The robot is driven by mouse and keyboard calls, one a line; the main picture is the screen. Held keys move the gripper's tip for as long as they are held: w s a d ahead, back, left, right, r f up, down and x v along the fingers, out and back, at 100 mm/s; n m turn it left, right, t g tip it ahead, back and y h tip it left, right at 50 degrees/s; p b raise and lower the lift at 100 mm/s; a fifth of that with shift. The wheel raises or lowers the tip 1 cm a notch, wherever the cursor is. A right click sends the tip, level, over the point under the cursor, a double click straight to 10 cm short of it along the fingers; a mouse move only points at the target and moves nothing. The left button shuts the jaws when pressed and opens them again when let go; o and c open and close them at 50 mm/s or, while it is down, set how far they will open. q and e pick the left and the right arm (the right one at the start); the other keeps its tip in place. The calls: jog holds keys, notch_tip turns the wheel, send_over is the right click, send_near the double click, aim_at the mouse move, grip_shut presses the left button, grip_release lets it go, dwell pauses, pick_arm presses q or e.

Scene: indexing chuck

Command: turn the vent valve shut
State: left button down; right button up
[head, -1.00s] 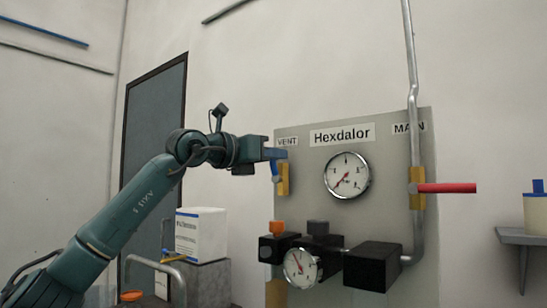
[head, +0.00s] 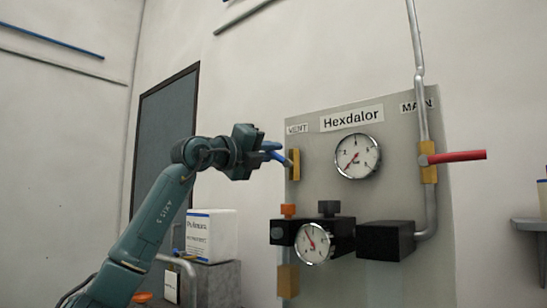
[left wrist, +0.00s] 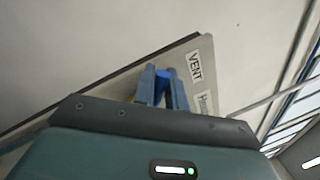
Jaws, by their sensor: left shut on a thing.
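The vent valve has a brass-coloured body (head: 295,164) under the VENT label at the panel's upper left. Its blue handle (head: 285,159) extends left and slightly up from the body. My left gripper (head: 271,152) is left of the valve, shut on the handle's outer part. In the left wrist view, the bright blue handle (left wrist: 162,86) shows between the two blue-grey fingers of my left gripper (left wrist: 162,94). The fingers hide part of the handle. My right gripper is in neither view.
The grey panel (head: 315,185) carries a round gauge (head: 357,156) and, at right, a brass MAIN valve (head: 428,162) with a red handle (head: 458,156) pointing right. Below are black blocks (head: 386,240) and a lower gauge (head: 313,244). A white box (head: 210,236) stands at lower left.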

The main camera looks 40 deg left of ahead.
pick_arm(q)
jog(key=shift+a+f+n+t+y+b, duration=0.15)
jog(key=shift+f+n+y+b, duration=0.3)
jog(key=shift+n+b, duration=0.7)
jog(key=shift+a+f+n+t+y+b, duration=0.15)
jog(key=shift+f+n+b, duration=0.4)
jog(key=shift+n, duration=1.15)
jog(key=shift+a+f+n+t+y+b, duration=0.15)
jog(key=shift+f+n+y+b, duration=0.3)
jog(key=shift+n+b, duration=0.7)
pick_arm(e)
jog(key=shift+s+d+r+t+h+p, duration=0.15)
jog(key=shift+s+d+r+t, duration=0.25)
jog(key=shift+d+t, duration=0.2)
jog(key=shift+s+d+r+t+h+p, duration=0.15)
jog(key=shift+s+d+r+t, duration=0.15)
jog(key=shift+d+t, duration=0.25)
pick_arm(q)
jog(key=shift+a+f+n, duration=0.1)
jog(key=shift+n, duration=0.4)
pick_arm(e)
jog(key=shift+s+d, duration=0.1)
pick_arm(q)
jog(key=c, duration=1.5)
grip_release()
